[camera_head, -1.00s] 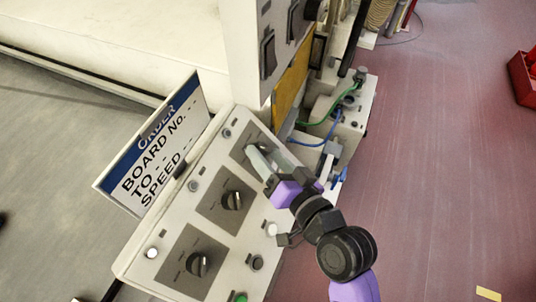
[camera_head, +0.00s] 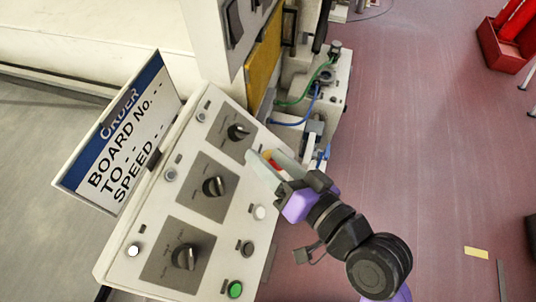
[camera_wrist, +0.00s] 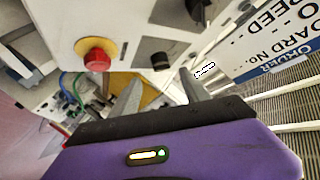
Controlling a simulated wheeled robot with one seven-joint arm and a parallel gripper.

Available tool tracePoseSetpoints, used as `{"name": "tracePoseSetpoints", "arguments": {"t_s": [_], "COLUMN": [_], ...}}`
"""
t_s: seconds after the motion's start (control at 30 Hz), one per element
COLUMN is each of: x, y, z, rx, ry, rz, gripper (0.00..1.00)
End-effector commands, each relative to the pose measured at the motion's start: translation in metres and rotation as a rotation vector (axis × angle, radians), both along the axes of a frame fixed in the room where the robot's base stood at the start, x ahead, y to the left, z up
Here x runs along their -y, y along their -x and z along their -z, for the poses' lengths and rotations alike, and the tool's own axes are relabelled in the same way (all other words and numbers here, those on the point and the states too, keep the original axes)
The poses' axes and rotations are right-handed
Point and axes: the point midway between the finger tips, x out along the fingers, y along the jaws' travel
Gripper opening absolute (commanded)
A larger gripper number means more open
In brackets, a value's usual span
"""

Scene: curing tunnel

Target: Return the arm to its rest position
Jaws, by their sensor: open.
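My gripper (camera_head: 266,164) is open and empty, with pale fingers and a purple and black body. In the head view it hangs over the right edge of the sloped control panel (camera_head: 150,262), near the top knob (camera_head: 237,131). Two more black knobs show below it, the middle one (camera_head: 214,186) and the lower one (camera_head: 185,256). A red button on a yellow ring (camera_wrist: 97,59) shows in the wrist view; in the head view my fingers partly hide it. In the wrist view the two fingers (camera_wrist: 160,97) stand apart with nothing between them.
A tilted order sign (camera_head: 119,134) stands along the panel's left side. An open box with green and blue wires (camera_head: 333,78) lies beyond my gripper. A red container (camera_head: 503,45) stands on the floor at the upper right. The reddish floor (camera_head: 420,130) to the right is mostly clear.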

Motion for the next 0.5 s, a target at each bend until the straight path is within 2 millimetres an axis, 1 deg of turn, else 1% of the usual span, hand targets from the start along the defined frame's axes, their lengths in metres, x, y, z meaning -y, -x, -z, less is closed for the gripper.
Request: {"name": "tracePoseSetpoints", "arguments": {"t_s": [0.33,0.43,0.5], "x": [0.0,0.005,0.013], "y": [-0.001,-0.005,-0.011], "z": [-0.001,-0.006,-0.015], "rx": [0.003,0.03,0.072], "ry": [0.0,-0.004,0.003], "rz": [0.002,0.025,0.063], "gripper": [0.54,0.54,0.54]}}
